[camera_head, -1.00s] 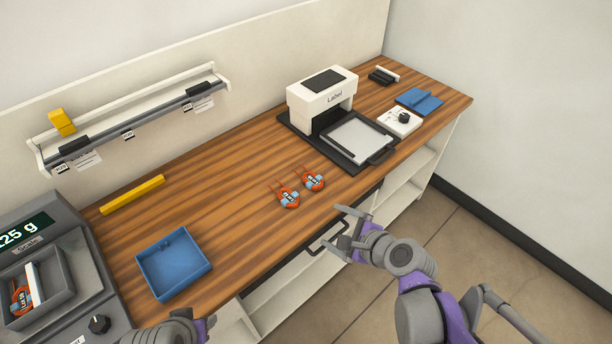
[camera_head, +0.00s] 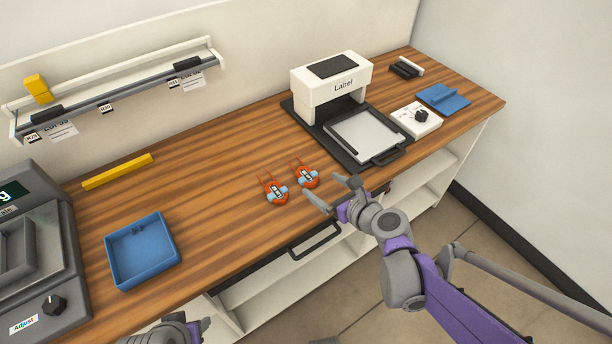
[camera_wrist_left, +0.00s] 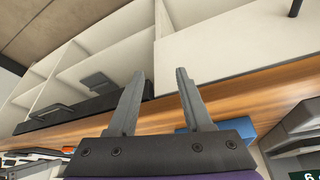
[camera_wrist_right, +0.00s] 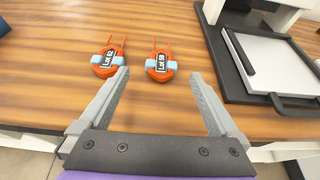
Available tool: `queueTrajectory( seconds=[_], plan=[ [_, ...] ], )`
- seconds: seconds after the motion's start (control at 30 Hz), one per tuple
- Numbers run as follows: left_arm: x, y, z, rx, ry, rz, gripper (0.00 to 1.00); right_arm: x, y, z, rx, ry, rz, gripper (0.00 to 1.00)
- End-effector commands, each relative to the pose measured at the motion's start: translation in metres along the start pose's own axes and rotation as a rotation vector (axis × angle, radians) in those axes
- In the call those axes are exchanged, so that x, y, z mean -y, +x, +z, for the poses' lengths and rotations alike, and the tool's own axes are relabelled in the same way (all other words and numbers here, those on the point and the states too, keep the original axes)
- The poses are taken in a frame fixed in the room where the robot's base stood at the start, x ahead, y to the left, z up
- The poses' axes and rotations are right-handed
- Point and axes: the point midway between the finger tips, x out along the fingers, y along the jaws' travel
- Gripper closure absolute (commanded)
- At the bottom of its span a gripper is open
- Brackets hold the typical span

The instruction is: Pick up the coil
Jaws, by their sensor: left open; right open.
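Two orange coils with light blue bands and dark labels lie on the wooden bench, a left coil (camera_head: 276,192) and a right coil (camera_head: 307,177). In the right wrist view the left one (camera_wrist_right: 107,62) reads "Lot 62" and the right one (camera_wrist_right: 161,67) seems to read "Lot 59". Each has two thin wire ends pointing to the back. My right gripper (camera_head: 332,192) is open and empty at the bench's front edge, just right of and in front of the coils. My left gripper (camera_wrist_left: 160,75) is open and empty; only part of it shows at the bottom of the head view.
A blue tray (camera_head: 112,262) and a grey scale (camera_head: 75,290) stand to the left. A label printer (camera_head: 340,85) with a flat plate (camera_head: 365,135) stands right of the coils. A yellow bar (camera_head: 118,171) lies near the back. Bare wood surrounds the coils; a drawer handle (camera_head: 316,243) projects below the edge.

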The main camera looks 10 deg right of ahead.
Motion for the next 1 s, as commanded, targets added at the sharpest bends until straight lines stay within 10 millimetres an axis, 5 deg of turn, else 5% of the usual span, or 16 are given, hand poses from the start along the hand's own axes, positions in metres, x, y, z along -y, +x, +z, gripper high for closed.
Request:
queueTrajectory(
  seconds=[0.6,0.9,1.0],
  plan=[
    [0.000,0.026,0.008,0.009,0.000,0.000,0.50,0.003,0.073,-0.007,0.001,-0.003,0.002,0.03],
    [0.000,0.026,0.008,0.009,0.000,0.000,0.50,0.003,0.077,-0.005,0.001,-0.003,0.000,0.03],
    [0.000,0.026,0.008,0.009,0.000,0.000,0.50,0.003,0.077,-0.006,0.001,-0.004,0.000,0.21]
  ],
)
